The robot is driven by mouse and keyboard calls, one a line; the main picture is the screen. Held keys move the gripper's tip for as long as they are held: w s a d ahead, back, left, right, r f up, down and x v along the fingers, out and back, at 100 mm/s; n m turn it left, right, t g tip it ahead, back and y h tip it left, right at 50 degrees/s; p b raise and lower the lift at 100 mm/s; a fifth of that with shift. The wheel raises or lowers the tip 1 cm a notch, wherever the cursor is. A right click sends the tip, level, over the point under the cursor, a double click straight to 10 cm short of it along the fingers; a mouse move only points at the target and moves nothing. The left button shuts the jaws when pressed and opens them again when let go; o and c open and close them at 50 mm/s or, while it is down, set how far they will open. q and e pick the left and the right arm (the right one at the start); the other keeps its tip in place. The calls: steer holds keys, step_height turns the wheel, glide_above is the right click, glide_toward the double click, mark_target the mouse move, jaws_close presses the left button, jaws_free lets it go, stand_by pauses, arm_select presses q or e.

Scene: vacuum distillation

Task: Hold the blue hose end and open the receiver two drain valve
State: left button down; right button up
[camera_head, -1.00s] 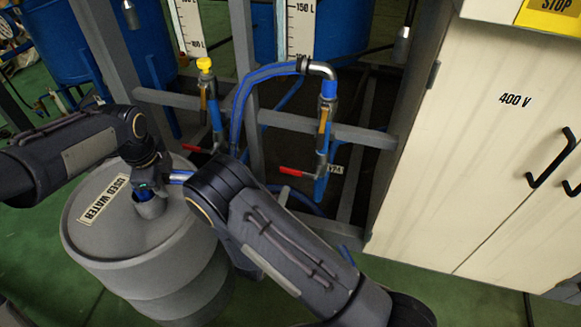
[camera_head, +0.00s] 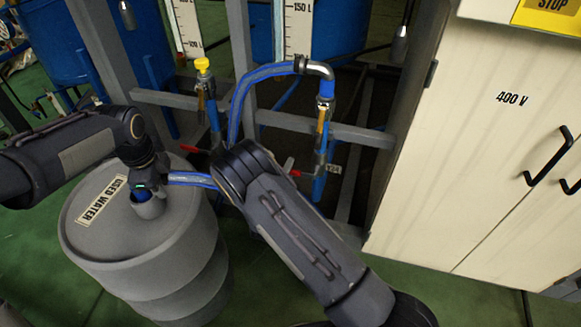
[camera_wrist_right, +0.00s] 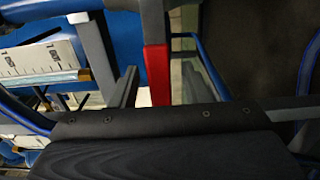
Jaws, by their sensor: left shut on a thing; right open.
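My left gripper (camera_head: 146,190) is shut on the blue hose end at the opening of the grey used-water drum. The blue hose (camera_head: 192,179) runs right, behind my right arm, and loops up to a metal elbow. The right-hand drain valve has a red handle (camera_head: 291,167), partly hidden by my right arm. Its pipe carries a small tag. In the right wrist view, my right gripper (camera_wrist_right: 168,88) is open, with a red handle (camera_wrist_right: 157,72) between its fingers, nearer the left one; contact is unclear. My right arm hides this gripper in the head view.
The grey drum (camera_head: 100,245) stands at lower left. Grey frame bars (camera_head: 275,119) cross near the valves. A beige 400 V cabinet (camera_head: 480,150) stands right.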

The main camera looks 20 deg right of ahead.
steer(key=shift+x, duration=1)
jaws_close()
